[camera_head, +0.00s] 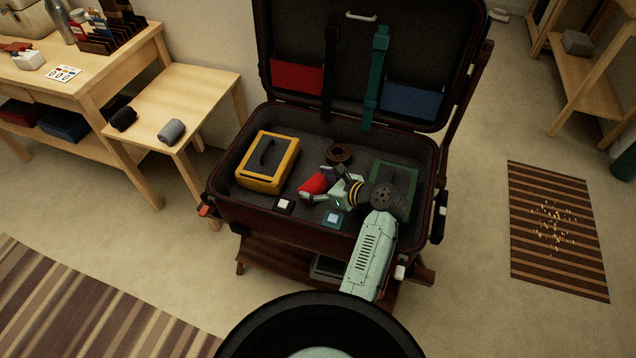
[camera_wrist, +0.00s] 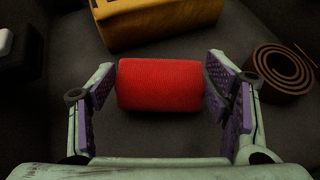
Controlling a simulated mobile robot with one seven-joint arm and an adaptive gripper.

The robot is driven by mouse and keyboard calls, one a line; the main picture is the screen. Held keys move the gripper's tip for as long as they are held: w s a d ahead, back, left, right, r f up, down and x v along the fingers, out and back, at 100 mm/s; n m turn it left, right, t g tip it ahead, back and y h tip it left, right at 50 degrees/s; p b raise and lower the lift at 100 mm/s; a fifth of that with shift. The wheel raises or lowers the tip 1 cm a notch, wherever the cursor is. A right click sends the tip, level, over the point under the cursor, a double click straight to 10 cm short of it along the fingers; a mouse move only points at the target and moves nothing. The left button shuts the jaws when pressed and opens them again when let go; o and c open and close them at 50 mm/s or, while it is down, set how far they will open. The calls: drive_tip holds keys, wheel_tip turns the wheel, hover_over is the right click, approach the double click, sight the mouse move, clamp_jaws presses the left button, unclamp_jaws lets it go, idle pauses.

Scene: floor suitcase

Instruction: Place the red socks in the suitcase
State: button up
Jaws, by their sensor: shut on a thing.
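The red socks (camera_wrist: 160,85) are a rolled red bundle between the two purple-padded fingers of my gripper (camera_wrist: 161,90) in the wrist view. My gripper is shut on them. In the head view, the red socks (camera_head: 314,183) show beside my gripper (camera_head: 325,182), over the inside of the open suitcase (camera_head: 300,226). The fingers partly cover them there. I cannot tell whether the socks touch the suitcase floor.
In the suitcase are a yellow case (camera_head: 267,178) at left, a coiled brown belt (camera_head: 338,152) at the back and a green case (camera_head: 396,178) at right. A small white-topped item (camera_head: 284,205) lies near the front. Black socks (camera_head: 124,118) and grey socks (camera_head: 171,131) lie on a side table.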

drive_tip(key=o, duration=0.8)
drive_tip(key=b+v, duration=0.1)
drive_tip(key=v, duration=1.1)
drive_tip(key=shift+w, duration=0.1)
